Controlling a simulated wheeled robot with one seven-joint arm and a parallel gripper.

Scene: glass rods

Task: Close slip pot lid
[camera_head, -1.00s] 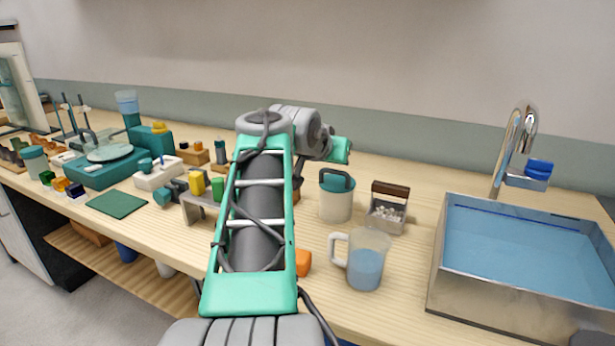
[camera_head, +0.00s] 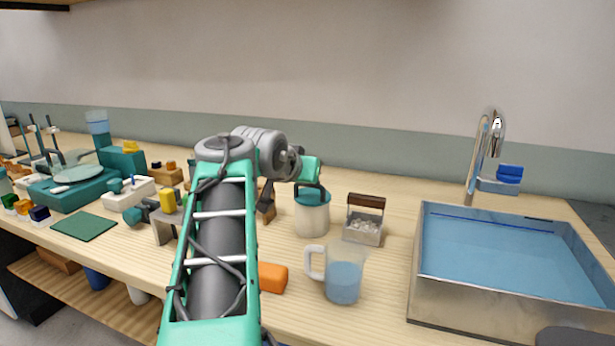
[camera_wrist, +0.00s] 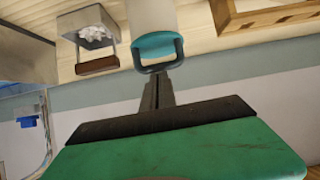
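The slip pot (camera_head: 312,219) is a pale cylinder with a teal lid (camera_head: 312,198) at its top, standing on the bench right of my arm. My gripper is at the lid, and its fingertips are partly hidden by my wrist in the head view. In the wrist view, the pot (camera_wrist: 152,15) is at the top and the teal lid (camera_wrist: 155,46) carries a dark looped handle. My gripper (camera_wrist: 158,78) shows dark fingers together, their tips at the handle loop. I cannot tell whether they touch it. Whether the lid sits flush is unclear.
A clear jug of blue liquid (camera_head: 343,281) stands in front of the pot. A caddy with a brown handle (camera_head: 364,229) is just right of it, with a sink (camera_head: 412,290) farther right. An orange block (camera_head: 272,277) lies near the front edge.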

